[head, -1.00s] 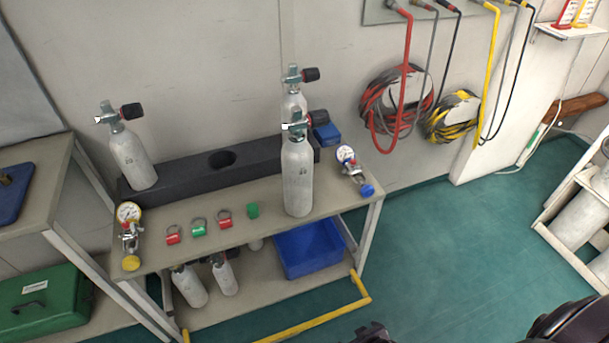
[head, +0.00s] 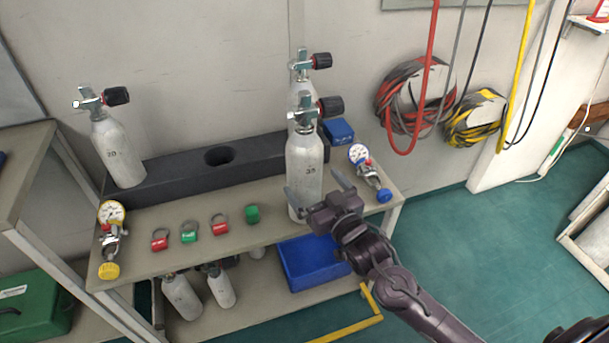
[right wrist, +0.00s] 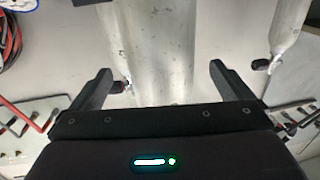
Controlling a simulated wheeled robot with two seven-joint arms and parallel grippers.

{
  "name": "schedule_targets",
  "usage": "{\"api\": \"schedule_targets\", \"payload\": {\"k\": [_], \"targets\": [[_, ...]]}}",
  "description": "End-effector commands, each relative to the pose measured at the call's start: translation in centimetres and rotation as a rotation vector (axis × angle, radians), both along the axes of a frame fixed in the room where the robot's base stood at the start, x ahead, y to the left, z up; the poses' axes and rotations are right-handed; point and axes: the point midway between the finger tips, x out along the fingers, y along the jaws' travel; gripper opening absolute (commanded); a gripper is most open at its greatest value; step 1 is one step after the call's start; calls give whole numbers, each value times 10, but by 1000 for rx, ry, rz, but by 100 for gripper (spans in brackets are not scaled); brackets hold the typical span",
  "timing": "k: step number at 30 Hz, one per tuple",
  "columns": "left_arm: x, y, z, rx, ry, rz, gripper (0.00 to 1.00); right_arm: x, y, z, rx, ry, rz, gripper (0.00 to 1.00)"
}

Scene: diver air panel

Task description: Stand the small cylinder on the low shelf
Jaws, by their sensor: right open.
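A pale grey cylinder (head: 304,165) with a valve and black knob stands upright on the bench top, in front of the black rack. It also shows in the right wrist view (right wrist: 160,45). My right gripper (head: 316,190) is open at this cylinder's lower body. In the right wrist view its two fingers (right wrist: 162,84) appear on either side of the cylinder, with gaps, not closed on it. The low shelf (head: 258,292) under the bench holds two small cylinders (head: 181,297) (head: 222,288) at its left. My left gripper is not in view.
The black rack (head: 170,187) holds cylinders at left (head: 118,152) and right, with an empty hole between. Gauges (head: 111,215) (head: 360,155) and several coloured tags lie on the bench. A blue bin (head: 312,265) fills the low shelf's right side. A yellow rail (head: 345,331) runs in front.

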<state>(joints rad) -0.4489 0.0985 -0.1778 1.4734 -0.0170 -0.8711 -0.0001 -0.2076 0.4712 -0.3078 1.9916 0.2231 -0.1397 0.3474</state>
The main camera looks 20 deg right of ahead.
Motion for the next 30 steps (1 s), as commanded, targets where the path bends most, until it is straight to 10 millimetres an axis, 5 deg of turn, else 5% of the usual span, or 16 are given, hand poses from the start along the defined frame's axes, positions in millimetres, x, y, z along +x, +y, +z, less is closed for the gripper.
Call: {"api": "schedule_targets", "payload": {"k": [10,20,30], "targets": [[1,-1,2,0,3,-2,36,44,9,2,-1,-1,-2,99],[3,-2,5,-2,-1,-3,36,50,11,1,-1,2,-1,99],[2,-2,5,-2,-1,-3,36,50,11,1,-1,1,-1,55]]}}
